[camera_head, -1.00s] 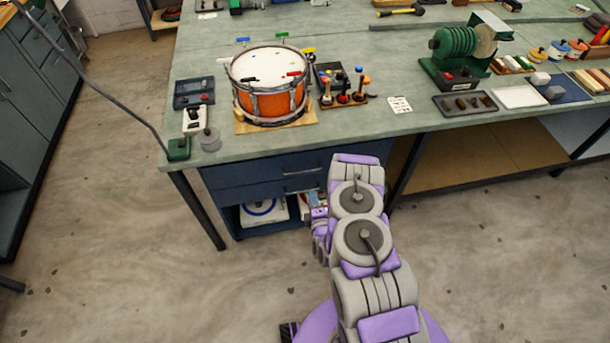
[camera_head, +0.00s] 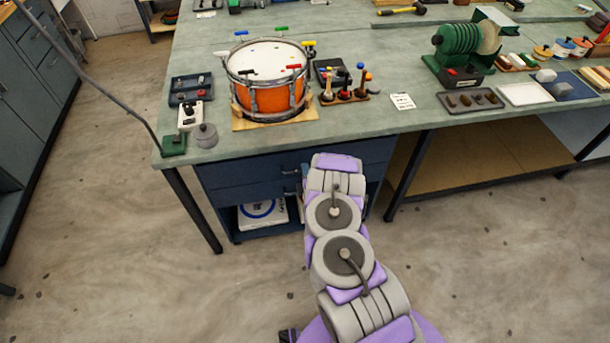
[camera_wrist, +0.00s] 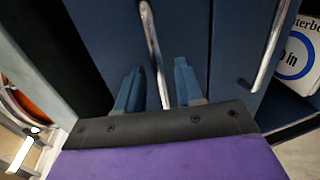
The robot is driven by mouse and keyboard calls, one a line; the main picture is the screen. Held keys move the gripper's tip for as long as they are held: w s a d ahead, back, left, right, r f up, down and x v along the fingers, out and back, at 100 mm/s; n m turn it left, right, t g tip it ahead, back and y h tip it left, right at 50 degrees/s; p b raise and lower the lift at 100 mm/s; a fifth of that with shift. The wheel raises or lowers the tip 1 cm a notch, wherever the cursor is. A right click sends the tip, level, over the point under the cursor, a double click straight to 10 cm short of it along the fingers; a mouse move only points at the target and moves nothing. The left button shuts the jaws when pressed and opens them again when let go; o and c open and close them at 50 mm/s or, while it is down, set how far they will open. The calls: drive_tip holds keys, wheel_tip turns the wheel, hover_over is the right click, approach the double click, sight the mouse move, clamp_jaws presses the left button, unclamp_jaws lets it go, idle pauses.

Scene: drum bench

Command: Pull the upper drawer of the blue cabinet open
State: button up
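The blue cabinet (camera_head: 207,200) stands under the bench, with two drawers over an open shelf. The upper drawer (camera_head: 235,172) looks shut. Its bar handle (camera_wrist: 153,45) shows in the wrist view, where the picture is turned sideways. My gripper (camera_wrist: 158,80) is open, with one blue finger on each side of that handle. Gaps show between the fingers and the bar. The lower drawer's handle (camera_wrist: 271,45) is apart from the fingers, to the right in the wrist view. In the head view my arm hides the gripper and part of the drawer fronts.
The bench top (camera_head: 350,140) overhangs the cabinet. An orange drum (camera_head: 268,95) stands on it near the front edge. A white box (camera_head: 262,212) sits on the cabinet's open shelf. A bench leg (camera_head: 195,212) is left of the cabinet. The floor in front is clear.

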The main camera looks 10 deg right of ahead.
drive_tip(key=shift+w+f, duration=0.1)
drive_tip(key=shift+w, duration=0.25)
clamp_jaws()
idle(0.6)
